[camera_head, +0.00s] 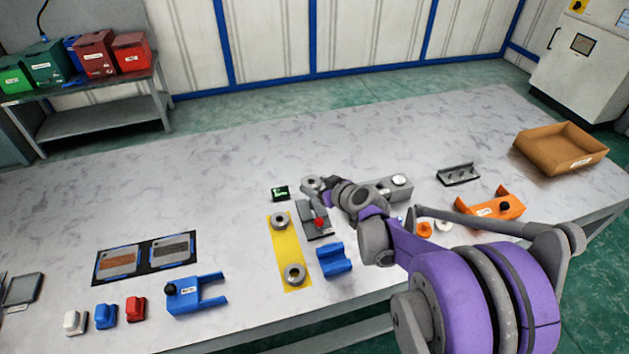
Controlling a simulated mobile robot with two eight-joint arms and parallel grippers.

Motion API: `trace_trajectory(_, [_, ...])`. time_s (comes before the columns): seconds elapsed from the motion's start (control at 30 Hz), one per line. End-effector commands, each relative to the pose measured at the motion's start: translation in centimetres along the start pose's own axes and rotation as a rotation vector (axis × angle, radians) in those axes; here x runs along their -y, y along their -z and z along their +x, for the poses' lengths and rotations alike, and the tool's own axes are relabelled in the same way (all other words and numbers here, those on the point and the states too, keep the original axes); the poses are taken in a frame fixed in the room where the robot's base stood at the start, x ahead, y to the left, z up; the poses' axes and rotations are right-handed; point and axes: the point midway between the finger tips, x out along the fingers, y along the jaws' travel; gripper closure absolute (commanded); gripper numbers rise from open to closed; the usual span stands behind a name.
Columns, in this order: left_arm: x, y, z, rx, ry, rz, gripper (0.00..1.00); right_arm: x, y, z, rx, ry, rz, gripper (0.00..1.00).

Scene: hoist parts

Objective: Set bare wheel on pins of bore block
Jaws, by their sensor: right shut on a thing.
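My right gripper (325,192) reaches in from the right and is shut on a small grey round part, the wheel (311,184), held above the table just beyond the grey fixture with the red knob. The fingers are small and partly hidden by my wrist. A long grey block (393,188) with a light round top at its right end sits behind my arm; it may be the bore block, and its pins cannot be made out. The wheel is to the left of this block. My left gripper is not in view.
A yellow strip (286,248) carries two grey round parts. The grey fixture with a red knob (319,223) and a blue cradle (334,260) lie close by. An orange bracket (491,206), black pin rack (458,174) and brown tray (561,148) are right.

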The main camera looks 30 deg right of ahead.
Motion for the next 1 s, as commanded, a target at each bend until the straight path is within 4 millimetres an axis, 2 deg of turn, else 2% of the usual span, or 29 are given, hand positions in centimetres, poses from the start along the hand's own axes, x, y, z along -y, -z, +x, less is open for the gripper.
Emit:
trace_trajectory(0.6, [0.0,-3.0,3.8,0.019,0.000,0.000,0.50,0.0,-5.0,2.7,0.000,0.000,0.000,1.00])
trace_trajectory(1.0, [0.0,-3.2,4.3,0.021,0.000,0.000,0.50,0.0,-5.6,3.1,-0.001,0.000,0.000,1.00])
